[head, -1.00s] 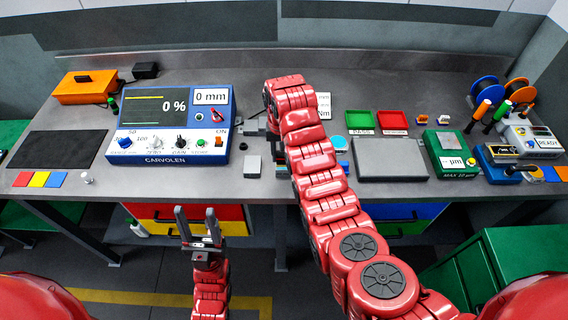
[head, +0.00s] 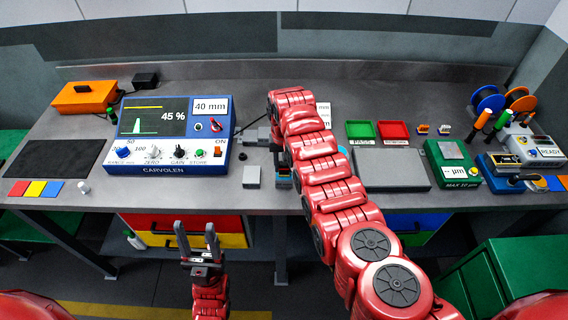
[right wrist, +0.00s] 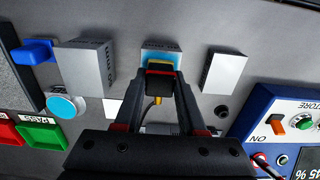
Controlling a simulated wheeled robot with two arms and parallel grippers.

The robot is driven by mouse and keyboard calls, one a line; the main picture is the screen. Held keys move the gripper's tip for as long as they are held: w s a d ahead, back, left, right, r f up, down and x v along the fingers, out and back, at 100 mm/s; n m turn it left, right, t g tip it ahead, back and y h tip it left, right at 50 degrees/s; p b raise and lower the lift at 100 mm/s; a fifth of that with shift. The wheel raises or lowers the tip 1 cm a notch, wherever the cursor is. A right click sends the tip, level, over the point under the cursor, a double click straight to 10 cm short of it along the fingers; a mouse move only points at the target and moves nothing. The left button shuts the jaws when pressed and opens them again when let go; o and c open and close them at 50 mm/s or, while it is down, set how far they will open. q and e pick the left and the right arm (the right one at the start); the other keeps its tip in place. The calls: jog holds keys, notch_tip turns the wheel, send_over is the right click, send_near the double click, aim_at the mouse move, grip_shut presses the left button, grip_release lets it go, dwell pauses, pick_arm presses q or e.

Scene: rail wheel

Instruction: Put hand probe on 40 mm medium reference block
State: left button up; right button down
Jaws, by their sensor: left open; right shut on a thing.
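The hand probe (right wrist: 160,72), dark with a yellow band and a yellow cable, is in my right gripper (right wrist: 160,80). My right gripper is shut on it. In the right wrist view the probe is at the cyan patch of the middle grey reference block (right wrist: 161,47), apparently touching it; the contact is hidden. That block's label is too small to read. The blue gauge unit (head: 170,155) reads 40 mm and 45 %. My left gripper (head: 200,240) is open and empty, in front of the table.
Grey blocks stand either side, a larger one (right wrist: 88,66) and a smaller one (right wrist: 224,72). A cyan-topped round pot (right wrist: 64,106) is near the larger one. Green (head: 360,130) and red (head: 394,131) trays lie right of my arm.

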aim_at(283, 164)
jog(key=shift+f, duration=0.15)
jog(key=c, duration=0.5)
grip_release()
jog(key=shift+r, duration=0.2)
notch_tip(283, 164, up, 5)
jog(key=b, duration=0.3)
jog(key=shift+w+r, duration=0.1)
notch_tip(283, 164, up, 7)
jog(key=p, duration=0.1)
jog(key=shift+p, duration=0.4)
jog(key=shift+f, duration=0.2)
